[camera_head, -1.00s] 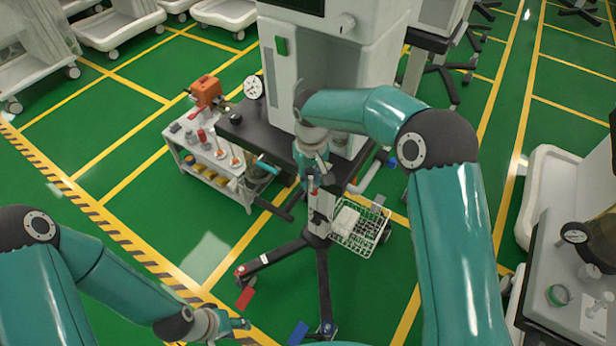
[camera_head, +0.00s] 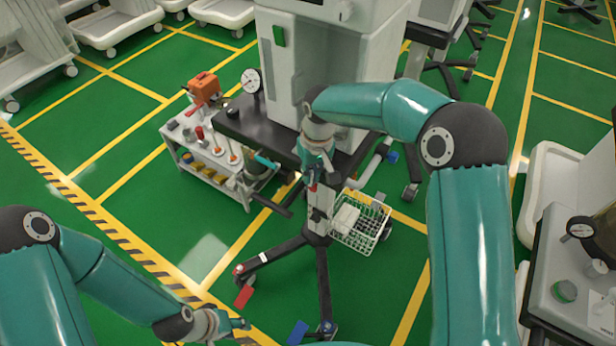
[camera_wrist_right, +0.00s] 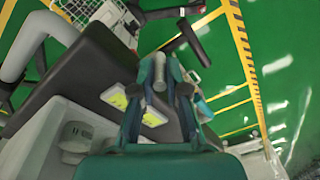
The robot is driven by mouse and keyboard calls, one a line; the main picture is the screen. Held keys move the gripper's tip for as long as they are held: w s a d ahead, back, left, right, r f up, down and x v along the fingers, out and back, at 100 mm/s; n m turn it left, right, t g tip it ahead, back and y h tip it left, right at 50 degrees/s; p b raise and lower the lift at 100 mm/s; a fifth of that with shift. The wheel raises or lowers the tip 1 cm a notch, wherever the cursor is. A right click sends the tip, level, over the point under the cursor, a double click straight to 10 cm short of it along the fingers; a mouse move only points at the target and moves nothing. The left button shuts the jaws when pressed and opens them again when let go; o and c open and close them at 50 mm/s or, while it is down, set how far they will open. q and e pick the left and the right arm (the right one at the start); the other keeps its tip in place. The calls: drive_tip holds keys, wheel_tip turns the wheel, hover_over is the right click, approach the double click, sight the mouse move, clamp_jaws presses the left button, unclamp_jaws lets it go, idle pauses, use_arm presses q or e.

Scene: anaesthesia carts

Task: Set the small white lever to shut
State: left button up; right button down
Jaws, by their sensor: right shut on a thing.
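My right gripper (camera_head: 313,182) is at the front edge of the dark shelf (camera_head: 262,143) of the tall grey anaesthesia cart (camera_head: 335,65). In the right wrist view its dark fingers (camera_wrist_right: 166,88) are closed around a small pale, rounded piece (camera_wrist_right: 159,77), which looks like the small white lever. The lever's setting cannot be made out, as the gripper covers most of it in the head view. My left gripper (camera_head: 232,325) is low at the bottom left, away from the cart and apparently empty; its finger gap is too small to judge.
A small side trolley (camera_head: 205,165) with an orange device (camera_head: 203,88) stands left of the cart. A round gauge (camera_head: 252,80) rises by the shelf. A wire basket (camera_head: 362,225) and dark cart legs (camera_head: 275,255) are below my right gripper. Green floor is free at left.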

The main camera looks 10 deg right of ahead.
sight(311, 187)
drive_tip(key=t+y+b, duration=0.1)
drive_tip(key=b, duration=0.4)
drive_tip(key=s+d+f+t+y+b, duration=0.1)
drive_tip(key=t+y+b, duration=0.1)
drive_tip(key=b, duration=0.4)
drive_tip(key=d+f+t+y+b, duration=0.1)
drive_tip(key=b, duration=0.4)
drive_tip(key=shift+s+t, duration=0.3)
drive_tip(key=shift+s, duration=0.05)
drive_tip(key=f+t+y+b, duration=0.1)
drive_tip(key=t+y+b, duration=0.1)
drive_tip(key=b, duration=0.8)
drive_tip(key=s+d+f+t+y+b, duration=0.1)
drive_tip(key=t+y+b, duration=0.1)
drive_tip(key=b, duration=0.8)
drive_tip(key=f+t+y+b, duration=0.1)
drive_tip(key=t+y+b, duration=0.1)
drive_tip(key=b, duration=0.8)
drive_tip(key=shift+s+d+f+y, duration=0.15)
drive_tip(key=shift+s+y, duration=0.1)
drive_tip(key=shift+y, duration=0.25)
drive_tip(key=shift+t+y, duration=0.4)
drive_tip(key=shift+t, duration=0.2)
drive_tip(key=c, duration=1.5)
unclamp_jaws()
drive_tip(key=shift+o, duration=0.2)
drive_tip(key=v, duration=1.2)
drive_tip(key=shift+f, duration=0.25)
